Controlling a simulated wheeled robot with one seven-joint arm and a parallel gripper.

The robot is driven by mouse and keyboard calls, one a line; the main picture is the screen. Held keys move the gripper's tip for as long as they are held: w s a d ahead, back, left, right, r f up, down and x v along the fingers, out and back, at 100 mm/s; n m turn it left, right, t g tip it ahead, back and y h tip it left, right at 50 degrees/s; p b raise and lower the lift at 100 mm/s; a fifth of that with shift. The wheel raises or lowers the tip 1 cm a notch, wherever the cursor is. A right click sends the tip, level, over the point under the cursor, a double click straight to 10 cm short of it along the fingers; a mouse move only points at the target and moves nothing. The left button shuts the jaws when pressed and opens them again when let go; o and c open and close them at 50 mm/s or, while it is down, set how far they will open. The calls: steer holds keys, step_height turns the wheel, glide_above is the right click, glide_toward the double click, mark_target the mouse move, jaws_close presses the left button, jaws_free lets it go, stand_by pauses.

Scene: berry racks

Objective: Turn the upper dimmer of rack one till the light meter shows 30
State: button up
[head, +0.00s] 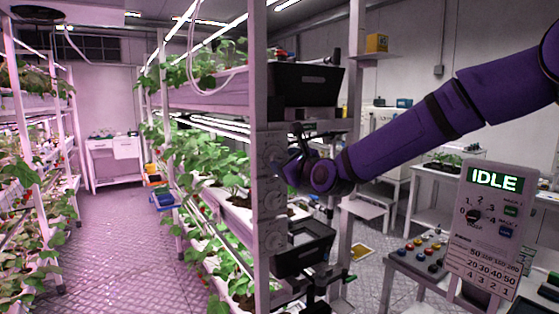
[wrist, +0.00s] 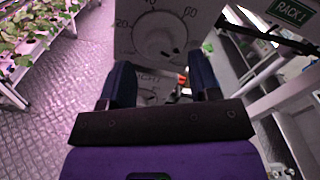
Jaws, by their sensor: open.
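A pale dimmer panel (wrist: 125,45) fills the top middle of the wrist view. Its round white dial (wrist: 153,30) has printed numbers around it, with 20 at left and 60 at upper right, and a dark mark at its lower right. A second dial sits partly hidden below, between the fingers. In the head view the panel (head: 271,205) is a narrow strip on the rack post. My gripper (wrist: 162,82) is open and empty, its dark fingers pointing at the panel, apart from the upper dial. In the head view my gripper (head: 284,172) is at the panel, its tips unclear. No light meter number is readable.
A green RACK 1 sign (wrist: 291,10) is at top right of the wrist view. A control box (head: 486,235) with a display reading IDLE stands at right in the head view. Black bins (head: 303,250) hang by the post. The aisle floor (head: 120,250) at left is clear.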

mark_target(278, 158)
steer(key=shift+x, duration=1.55)
steer(key=shift+c, duration=0.2)
steer(key=c, duration=0.9)
